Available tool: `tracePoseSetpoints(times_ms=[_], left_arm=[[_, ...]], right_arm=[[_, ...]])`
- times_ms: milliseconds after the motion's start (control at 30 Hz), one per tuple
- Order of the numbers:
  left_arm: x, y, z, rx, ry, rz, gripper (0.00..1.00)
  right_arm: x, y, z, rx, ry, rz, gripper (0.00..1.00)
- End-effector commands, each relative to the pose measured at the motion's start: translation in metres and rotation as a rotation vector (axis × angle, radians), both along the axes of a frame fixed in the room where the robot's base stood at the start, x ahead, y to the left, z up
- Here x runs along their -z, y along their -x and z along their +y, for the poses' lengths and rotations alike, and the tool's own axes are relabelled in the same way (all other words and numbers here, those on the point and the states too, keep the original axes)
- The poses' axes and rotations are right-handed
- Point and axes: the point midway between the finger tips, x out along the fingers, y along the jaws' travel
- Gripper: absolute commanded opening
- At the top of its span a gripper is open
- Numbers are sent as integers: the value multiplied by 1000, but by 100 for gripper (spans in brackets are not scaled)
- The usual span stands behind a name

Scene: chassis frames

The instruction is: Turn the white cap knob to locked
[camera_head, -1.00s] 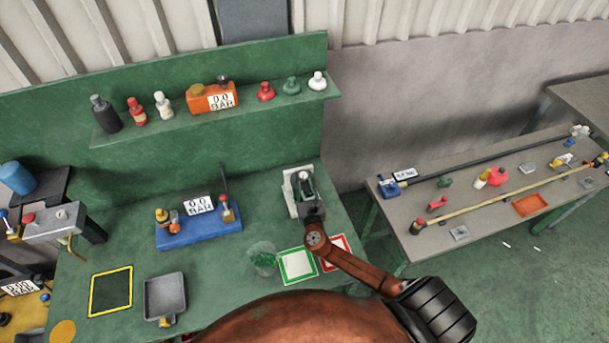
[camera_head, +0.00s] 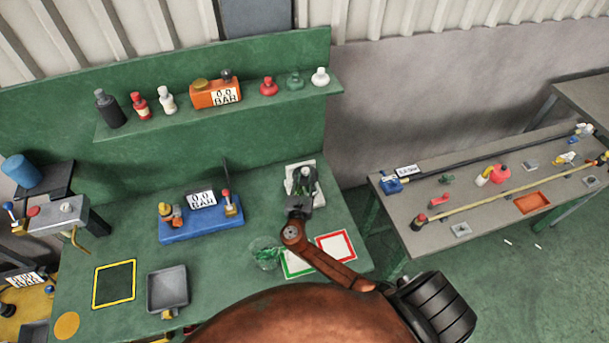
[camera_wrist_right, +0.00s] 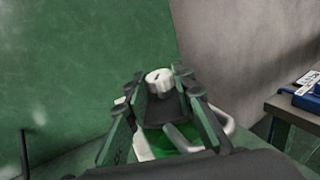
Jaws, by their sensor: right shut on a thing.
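The white cap knob (camera_wrist_right: 158,80) shows in the right wrist view between my right gripper's fingertips. It is a small ribbed white knob with a dark mark on its face. My right gripper (camera_wrist_right: 162,88) is shut on it, one dark finger on each side. In the head view my right gripper (camera_head: 304,174) is over a pale fixture plate (camera_head: 290,185) at the back right of the green bench, and hides the knob there. The wrist view shows a green patch and a bent grey bar below the knob. My left gripper is not in view.
A blue base with a gauge (camera_head: 205,228) stands left of the fixture. A clear cup (camera_head: 265,253) and green- and red-framed mats (camera_head: 336,246) lie nearer. A shelf (camera_head: 240,109) with bottles runs behind. A grey table (camera_head: 480,205) stands to the right.

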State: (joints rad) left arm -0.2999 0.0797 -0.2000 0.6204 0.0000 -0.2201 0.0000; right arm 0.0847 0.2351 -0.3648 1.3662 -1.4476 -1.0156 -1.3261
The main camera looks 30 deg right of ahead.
Motion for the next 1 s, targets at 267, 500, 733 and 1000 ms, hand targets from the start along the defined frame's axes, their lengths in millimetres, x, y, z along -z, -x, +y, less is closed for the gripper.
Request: tracePoseSetpoints(times_ms=[267, 500, 733, 1000], left_arm=[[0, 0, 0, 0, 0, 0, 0], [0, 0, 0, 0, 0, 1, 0], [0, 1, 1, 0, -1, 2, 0], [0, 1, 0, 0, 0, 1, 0]], right_arm=[[-1, 0, 0, -1, 0, -2, 38], [-1, 0, 0, -1, 0, -1, 41], [0, 8, 7, -2, -1, 0, 41], [1, 51, 39, 0, -3, 0, 41]])
